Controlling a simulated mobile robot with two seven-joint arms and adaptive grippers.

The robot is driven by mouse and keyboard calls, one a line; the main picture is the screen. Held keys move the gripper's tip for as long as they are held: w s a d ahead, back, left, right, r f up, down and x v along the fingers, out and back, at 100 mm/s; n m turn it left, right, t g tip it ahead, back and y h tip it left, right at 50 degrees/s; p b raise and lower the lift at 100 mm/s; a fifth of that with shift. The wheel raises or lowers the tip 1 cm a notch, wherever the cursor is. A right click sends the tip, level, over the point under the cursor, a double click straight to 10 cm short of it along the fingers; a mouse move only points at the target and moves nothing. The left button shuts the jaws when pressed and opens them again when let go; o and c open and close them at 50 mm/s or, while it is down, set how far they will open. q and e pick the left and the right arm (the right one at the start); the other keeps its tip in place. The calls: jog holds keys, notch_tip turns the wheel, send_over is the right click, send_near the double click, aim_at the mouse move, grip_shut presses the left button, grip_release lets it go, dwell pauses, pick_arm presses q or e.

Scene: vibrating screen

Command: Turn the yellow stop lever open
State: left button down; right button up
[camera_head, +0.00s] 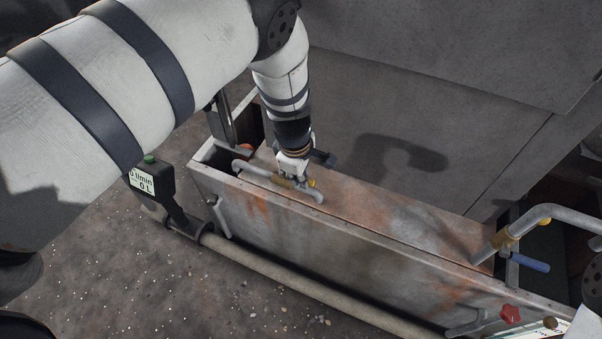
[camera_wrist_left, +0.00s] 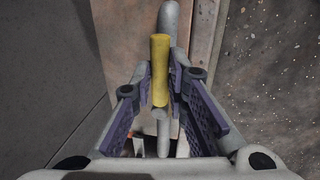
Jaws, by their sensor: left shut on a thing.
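The yellow stop lever (camera_wrist_left: 160,68) stands out between the fingers in the left wrist view, in front of a grey pipe (camera_wrist_left: 168,22). My left gripper (camera_wrist_left: 163,95) is shut on it, with one purple-padded finger on each side. In the head view my left gripper (camera_head: 297,172) is at the top of the rusty metal box (camera_head: 385,212), by the grey pipe (camera_head: 318,195). Only a small yellow part of the lever (camera_head: 311,183) shows there; the gripper hides the rest. My right gripper is not in view.
A flow meter (camera_head: 143,180) with a green button stands left of the box, on a long pipe (camera_head: 300,285) along the floor. A bent pipe (camera_head: 545,213), a blue handle (camera_head: 531,263) and a red knob (camera_head: 510,313) are at the right. A large grey panel (camera_head: 420,120) rises behind.

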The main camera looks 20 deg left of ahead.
pick_arm(q)
jog(key=c, duration=1.6)
grip_release()
jog(key=shift+o, duration=0.2)
notch_tip(320, 180, up, 12)
jog(key=s, duration=0.2)
jog(key=shift+s, duration=0.15)
jog(key=shift+f, duration=0.1)
